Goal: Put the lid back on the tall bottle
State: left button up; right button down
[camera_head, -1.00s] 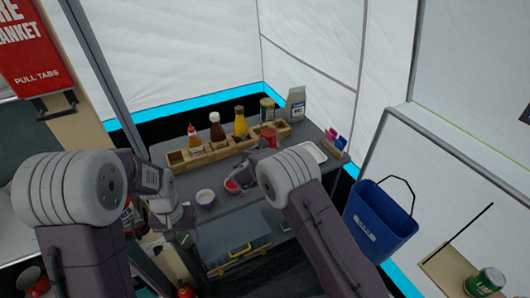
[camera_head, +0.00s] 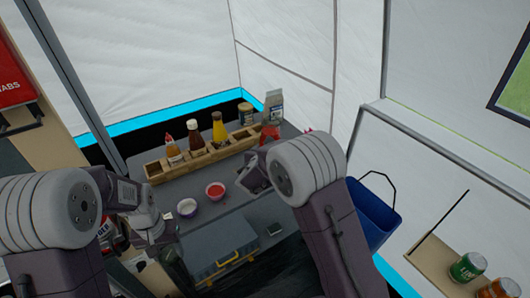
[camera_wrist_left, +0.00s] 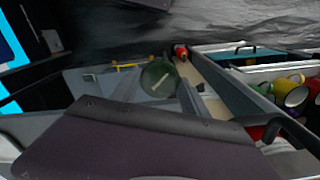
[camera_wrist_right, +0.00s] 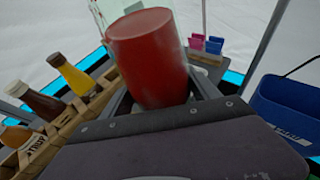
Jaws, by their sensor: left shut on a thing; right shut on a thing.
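My right gripper (camera_wrist_right: 152,102) is shut on a red cylinder (camera_wrist_right: 148,55), which stands nearly upright between its fingers in the right wrist view. It looks like the tall bottle; its mouth cannot be made out. In the head view the red cylinder (camera_head: 269,134) shows at the tip of my right gripper (camera_head: 262,158), by the right end of the wooden rack. My left gripper (camera_wrist_left: 160,92) is shut on a dark green disc (camera_wrist_left: 158,78), apparently the lid. In the head view my left gripper (camera_head: 172,250) is low at the left, well apart from the red cylinder; the disc is hard to see there.
A wooden rack (camera_head: 205,157) with sauce bottles stands at the table's back. A white bowl (camera_head: 187,207) and a red-filled bowl (camera_head: 215,191) sit in front. A blue-grey case (camera_head: 222,252) is nearer. A blue bucket (camera_head: 373,212) hangs at the right.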

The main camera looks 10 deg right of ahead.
pick_arm(q)
jog(key=shift+f, duration=0.1)
pick_arm(e)
jog(key=shift+s+d+r, duration=0.35)
jog(key=shift+d+r, duration=0.15)
jog(key=shift+d, duration=0.05)
dwell(0.5)
